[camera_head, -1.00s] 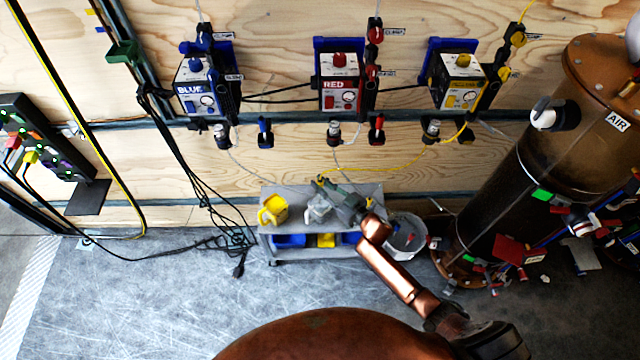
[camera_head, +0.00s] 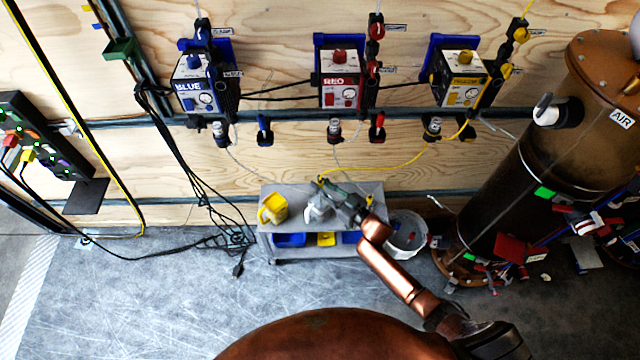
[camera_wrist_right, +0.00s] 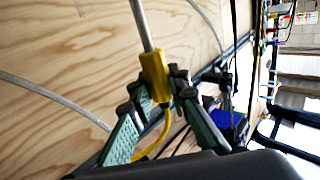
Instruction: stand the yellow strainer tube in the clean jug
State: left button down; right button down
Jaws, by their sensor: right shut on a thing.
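My right gripper (camera_head: 323,187) is above the grey cart, close to the pale jug (camera_head: 318,210). In the right wrist view its green-padded fingers (camera_wrist_right: 157,98) are shut on the yellow strainer tube (camera_wrist_right: 154,72). A grey rod runs up from the tube, and a yellow strip curves below it. The pale jug looks like the clean one and stands on the cart top, partly hidden by my gripper. A yellow jug (camera_head: 273,208) stands to its left. I cannot make out the tube's lower end against the jug. My left gripper is not in view.
The grey cart (camera_head: 264,238) has blue and yellow bins below. A white bucket (camera_head: 408,236) stands right of it. Blue, red and yellow pumps (camera_head: 456,80) hang on the wall above, with a yellow hose (camera_head: 405,162) drooping down. Black cables lie left of the cart.

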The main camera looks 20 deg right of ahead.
jog(key=shift+f, duration=0.1)
jog(key=c, duration=1.8)
grip_release()
jog(key=shift+o, duration=0.2)
jog(key=v, duration=1.2)
